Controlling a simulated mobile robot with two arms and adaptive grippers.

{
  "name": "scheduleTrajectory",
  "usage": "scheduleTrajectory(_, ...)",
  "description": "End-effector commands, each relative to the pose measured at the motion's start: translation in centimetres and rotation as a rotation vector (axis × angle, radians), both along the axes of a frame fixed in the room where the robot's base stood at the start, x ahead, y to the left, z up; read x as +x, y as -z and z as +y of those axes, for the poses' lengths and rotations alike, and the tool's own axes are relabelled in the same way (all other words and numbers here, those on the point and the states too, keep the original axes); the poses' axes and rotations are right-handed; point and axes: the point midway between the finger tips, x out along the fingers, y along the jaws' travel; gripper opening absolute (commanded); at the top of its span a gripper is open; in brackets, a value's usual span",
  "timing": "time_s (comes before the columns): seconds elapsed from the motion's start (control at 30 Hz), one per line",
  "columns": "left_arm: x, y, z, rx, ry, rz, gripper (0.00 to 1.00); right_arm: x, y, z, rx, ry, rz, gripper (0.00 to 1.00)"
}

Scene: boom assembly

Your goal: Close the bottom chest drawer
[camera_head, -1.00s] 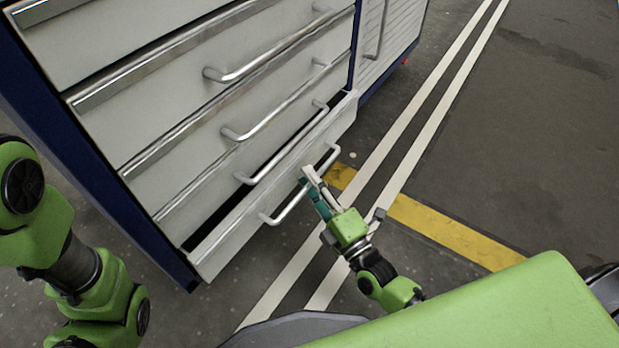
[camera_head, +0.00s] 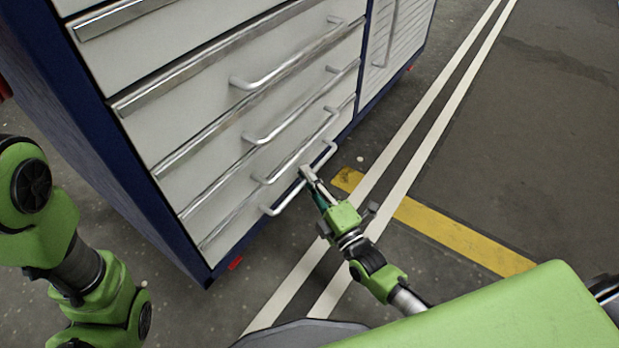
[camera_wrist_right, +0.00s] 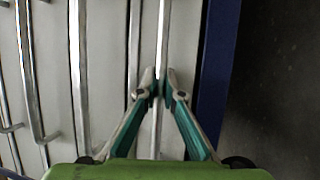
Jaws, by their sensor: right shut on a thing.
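The chest (camera_head: 130,180) is a blue cabinet with white-grey drawer fronts and long silver handles. Its bottom drawer (camera_head: 232,232) sits level with the drawers above, with no open gap visible. My right gripper (camera_head: 307,172) is at the bottom drawer's handle (camera_head: 272,211), near the middle of its bar. In the right wrist view the fingertips (camera_wrist_right: 159,88) are shut on the handle bar (camera_wrist_right: 157,130). Of my left arm only green links show at the left edge; its gripper is out of view.
A shuttered cabinet section (camera_head: 395,40) adjoins the chest on the right. Grey floor with white lines and a yellow stripe (camera_head: 460,238) lies open to the right. A small red part (camera_head: 235,263) shows under the chest's near corner.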

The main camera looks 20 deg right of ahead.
Motion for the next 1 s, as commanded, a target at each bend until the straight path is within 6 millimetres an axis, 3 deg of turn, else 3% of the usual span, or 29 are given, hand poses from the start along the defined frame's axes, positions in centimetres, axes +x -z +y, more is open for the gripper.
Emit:
scheduleTrajectory(0.1,0.0,0.1,0.0,-0.001,0.000,0.001,0.64,0.3,-0.1,0.1,0.001,-0.001,0.001,0.00)
scheduleTrajectory(0.13,0.0,0.1,0.0,0.000,0.001,0.001,0.64,0.3,-0.1,0.1,0.001,-0.001,0.001,0.15)
scheduleTrajectory(0.2,0.0,0.1,0.0,0.000,0.001,0.001,0.64,0.3,-0.1,0.1,0.001,-0.001,0.000,0.26)
scheduleTrajectory(0.57,0.1,0.0,0.1,-0.004,0.004,0.003,0.64,-0.4,0.1,0.0,0.000,-0.002,0.003,0.26)
scheduleTrajectory(1.0,0.0,0.0,0.0,-0.001,0.002,0.001,0.64,-8.3,1.7,-2.2,-0.001,-0.002,0.005,0.26)
